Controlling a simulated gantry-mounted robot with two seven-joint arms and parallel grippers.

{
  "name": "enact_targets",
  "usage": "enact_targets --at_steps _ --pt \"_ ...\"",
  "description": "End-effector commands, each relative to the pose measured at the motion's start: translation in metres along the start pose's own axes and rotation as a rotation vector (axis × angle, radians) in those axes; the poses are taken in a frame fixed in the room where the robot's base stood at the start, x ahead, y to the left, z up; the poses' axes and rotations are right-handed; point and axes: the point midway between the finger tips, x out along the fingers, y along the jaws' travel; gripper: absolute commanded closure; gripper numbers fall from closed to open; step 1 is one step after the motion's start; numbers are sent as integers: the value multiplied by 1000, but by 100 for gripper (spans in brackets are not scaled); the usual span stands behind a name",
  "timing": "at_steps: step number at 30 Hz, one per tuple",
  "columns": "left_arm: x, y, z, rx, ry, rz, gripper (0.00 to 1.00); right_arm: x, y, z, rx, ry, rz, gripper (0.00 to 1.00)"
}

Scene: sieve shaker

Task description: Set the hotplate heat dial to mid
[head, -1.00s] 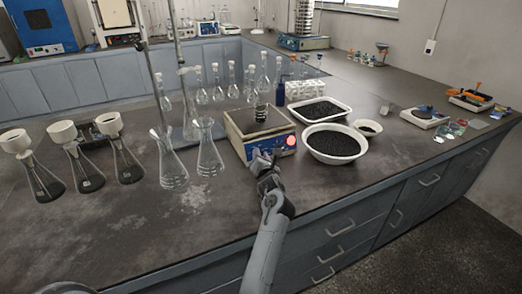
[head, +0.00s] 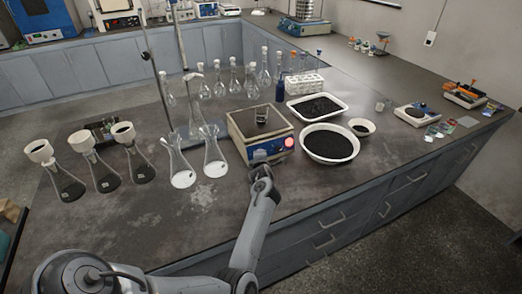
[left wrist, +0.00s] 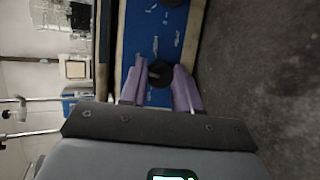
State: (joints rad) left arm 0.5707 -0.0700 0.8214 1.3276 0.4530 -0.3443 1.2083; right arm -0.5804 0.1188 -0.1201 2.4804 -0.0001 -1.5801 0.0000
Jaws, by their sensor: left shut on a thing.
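The hotplate (head: 244,122) stands on the dark bench in the middle of the head view, with a small glass beaker (head: 262,116) on its top. Its blue front panel (head: 276,151) has a lit red round spot (head: 289,142) at the right. My left gripper (head: 260,163) is at the left part of this panel and hides the dial there. In the left wrist view, the purple fingers of my left gripper (left wrist: 159,82) are shut on a black dial (left wrist: 161,72) on the blue panel. A second dark knob (left wrist: 172,2) shows at the top edge. The dial's setting cannot be read. My right gripper is not in view.
Two conical flasks (head: 214,158) stand left of the hotplate. A white bowl of black grains (head: 331,144) and a white tray (head: 317,107) stand close at its right. More flasks and a bottle stand behind. The bench front is fairly clear.

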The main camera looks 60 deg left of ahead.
Motion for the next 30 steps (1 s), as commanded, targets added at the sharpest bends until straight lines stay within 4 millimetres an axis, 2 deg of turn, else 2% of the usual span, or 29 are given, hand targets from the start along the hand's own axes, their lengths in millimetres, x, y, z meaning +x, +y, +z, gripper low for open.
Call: enact_targets --at_steps 1,9,29,30 --pt "-2 5 0 33 2 -16 99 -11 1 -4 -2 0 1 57" --pt "-1 3 0 168 7 -70 99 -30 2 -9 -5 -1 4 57" --pt "0 0 0 229 10 -95 99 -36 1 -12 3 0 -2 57" --pt "0 0 0 229 10 -95 67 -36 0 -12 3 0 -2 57"
